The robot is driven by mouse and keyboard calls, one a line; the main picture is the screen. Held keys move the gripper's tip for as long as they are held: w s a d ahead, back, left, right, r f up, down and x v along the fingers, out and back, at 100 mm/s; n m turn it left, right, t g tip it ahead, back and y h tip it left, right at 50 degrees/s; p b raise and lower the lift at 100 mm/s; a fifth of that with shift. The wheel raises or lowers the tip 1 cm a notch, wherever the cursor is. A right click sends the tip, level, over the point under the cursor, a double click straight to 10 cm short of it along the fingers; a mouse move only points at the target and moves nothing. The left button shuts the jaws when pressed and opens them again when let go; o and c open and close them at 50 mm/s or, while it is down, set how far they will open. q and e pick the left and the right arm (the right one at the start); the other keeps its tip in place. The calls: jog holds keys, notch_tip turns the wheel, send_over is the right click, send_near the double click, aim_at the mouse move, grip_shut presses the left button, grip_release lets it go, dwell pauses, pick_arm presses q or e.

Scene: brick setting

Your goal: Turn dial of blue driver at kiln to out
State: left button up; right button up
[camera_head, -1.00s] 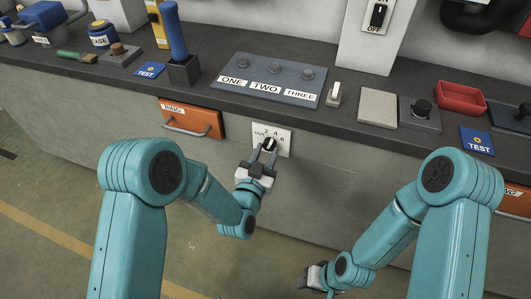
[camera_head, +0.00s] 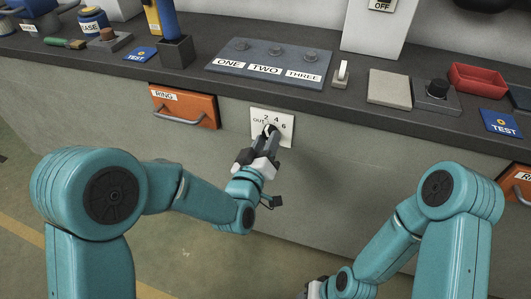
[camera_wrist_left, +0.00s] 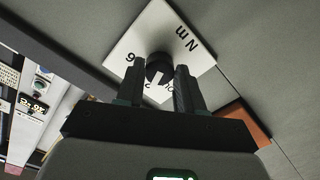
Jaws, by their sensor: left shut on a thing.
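The dial is a black knob (camera_head: 268,130) on a white plate (camera_head: 286,139) marked OUT, 2, 4 and 6, on the front face below the counter. My left gripper (camera_head: 269,133) has its fingers on either side of the knob and is shut on it, tilted to one side. The left wrist view shows the knob (camera_wrist_left: 158,66) between the fingers and the plate (camera_wrist_left: 150,27) behind. The fingers partly hide the marks, and I cannot surely read where the knob points. My right gripper (camera_head: 314,290) is low at the bottom edge, mostly cut off.
An orange drawer (camera_head: 183,107) labelled RING is left of the plate. On the counter stand a blue handle (camera_head: 164,18) in a dark block (camera_head: 176,51), a ONE-TWO-THREE panel (camera_head: 268,64) and a red tray (camera_head: 477,78). The face around the plate is clear.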

pick_arm(q)
jog(key=shift+r+n+b, duration=0.15)
jog(key=shift+n+b, duration=2)
jog(key=shift+b, duration=0.55)
jog(key=shift+r+n+b, duration=0.1)
jog(key=shift+n+b, duration=2.05)
jog(key=shift+b, duration=0.5)
pick_arm(e)
notch_tip(320, 180, down, 11)
jog(key=w+d, duration=0.1)
jog(key=shift+w+d+m+t, duration=0.2)
jog(key=shift+w+m+t, duration=0.1)
jog(key=shift+w+t, duration=0.1)
pick_arm(q)
jog(key=o, duration=1)
jog(key=shift+d+f, duration=0.1)
jog(key=shift+o, duration=0.2)
jog(key=b+v, duration=0.4)
jog(key=v, duration=1.2)
pick_arm(e)
jog(key=shift+t+h, duration=0.3)
jog(key=shift+t, duration=0.3)
jog(key=w+f, duration=0.2)
jog(key=f, duration=0.1)
jog(key=w+f, duration=0.1)
jog(key=shift+w+d+f, duration=0.2)
jog(key=shift+d+f, duration=0.1)
